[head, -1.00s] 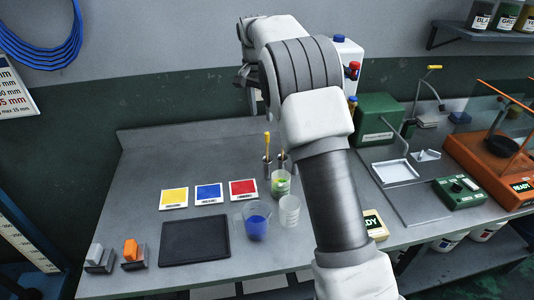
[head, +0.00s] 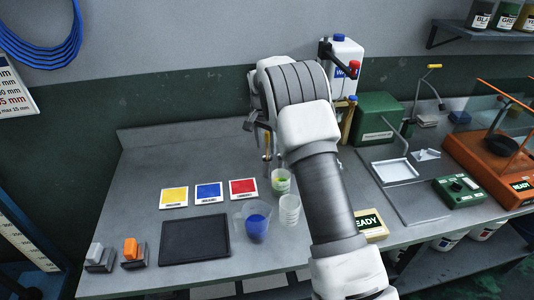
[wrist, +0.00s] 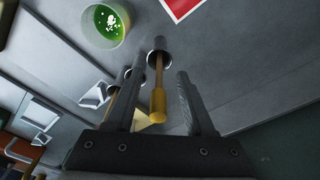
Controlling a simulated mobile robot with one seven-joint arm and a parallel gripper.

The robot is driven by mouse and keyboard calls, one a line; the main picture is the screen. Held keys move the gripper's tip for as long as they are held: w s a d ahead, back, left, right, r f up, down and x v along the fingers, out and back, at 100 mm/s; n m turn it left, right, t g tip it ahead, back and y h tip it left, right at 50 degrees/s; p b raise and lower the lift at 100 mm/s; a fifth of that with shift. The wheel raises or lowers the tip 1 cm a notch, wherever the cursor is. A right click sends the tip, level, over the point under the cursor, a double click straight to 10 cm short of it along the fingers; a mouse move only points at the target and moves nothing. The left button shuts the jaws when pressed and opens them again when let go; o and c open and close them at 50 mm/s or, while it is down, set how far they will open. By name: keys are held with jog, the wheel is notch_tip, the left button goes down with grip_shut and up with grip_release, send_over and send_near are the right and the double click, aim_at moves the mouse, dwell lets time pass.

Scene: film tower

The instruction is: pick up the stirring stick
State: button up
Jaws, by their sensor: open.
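A stirring stick (wrist: 158,100) with a yellow handle and thin shaft stands in a small metal holder (wrist: 159,46) in the wrist view. My gripper (wrist: 160,66) is open, with one finger on each side of this stick. I see gaps on both sides, so the fingers do not appear to close on it. A second yellow-handled stick (wrist: 96,95) shows left of the left finger, partly hidden by it. In the head view my gripper (head: 263,132) hangs over the holders (head: 267,167), and my arm hides much of them.
A cup with green liquid (wrist: 104,22) stands close to the holders. A blue-filled cup (head: 256,226) and a clear cup (head: 289,211) stand nearer the front. Colour cards, including a red one (head: 243,188), and a dark tray (head: 195,240) lie to the left. A white bottle (head: 342,60) stands behind.

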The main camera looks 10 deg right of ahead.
aim_at(267, 155)
jog(key=f, duration=0.3)
jog(key=shift+w+d, duration=0.2)
jog(key=shift+d, duration=0.05)
grip_shut()
